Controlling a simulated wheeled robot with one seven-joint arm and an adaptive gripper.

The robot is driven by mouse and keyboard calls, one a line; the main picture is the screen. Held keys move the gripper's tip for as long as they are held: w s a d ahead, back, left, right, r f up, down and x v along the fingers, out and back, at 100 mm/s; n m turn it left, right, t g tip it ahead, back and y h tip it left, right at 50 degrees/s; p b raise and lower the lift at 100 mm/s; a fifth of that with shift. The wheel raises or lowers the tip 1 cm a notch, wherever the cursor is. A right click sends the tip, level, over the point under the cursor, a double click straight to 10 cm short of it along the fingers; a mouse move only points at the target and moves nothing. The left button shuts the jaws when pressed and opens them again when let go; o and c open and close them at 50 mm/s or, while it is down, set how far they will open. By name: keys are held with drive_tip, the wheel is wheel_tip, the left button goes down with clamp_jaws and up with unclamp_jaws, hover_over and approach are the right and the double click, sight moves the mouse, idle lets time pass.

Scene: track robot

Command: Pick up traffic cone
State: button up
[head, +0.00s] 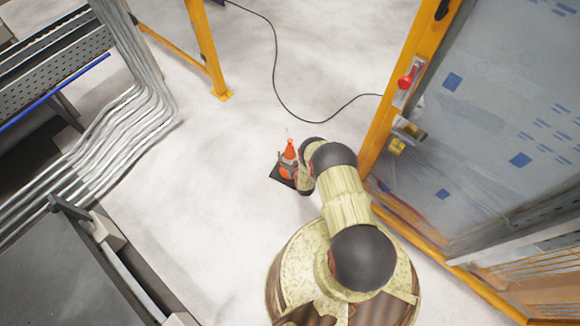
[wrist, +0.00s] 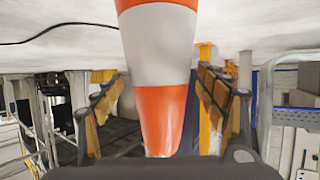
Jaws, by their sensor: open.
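The traffic cone (head: 290,149) stands on the floor just left of my wrist in the head view. It is orange and white with a dark square base, partly covered by my gripper. In the wrist view, where the floor is at the top, the cone (wrist: 160,55) fills the middle and narrows downward. My gripper (wrist: 160,92) is open, with one finger on each side of the cone. Gaps show between the fingers and the cone. The cone's base is out of the wrist view.
A yellow-framed fence panel (head: 398,85) with a red handle stands close on the right. A yellow post (head: 207,50) stands at the back. A black cable (head: 276,75) lies on the floor behind the cone. Grey pipes (head: 130,125) run along the left. The floor left of the cone is clear.

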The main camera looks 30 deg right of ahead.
drive_tip(key=shift+c, duration=0.5)
clamp_jaws()
idle(0.5)
drive_tip(key=shift+r, duration=0.1)
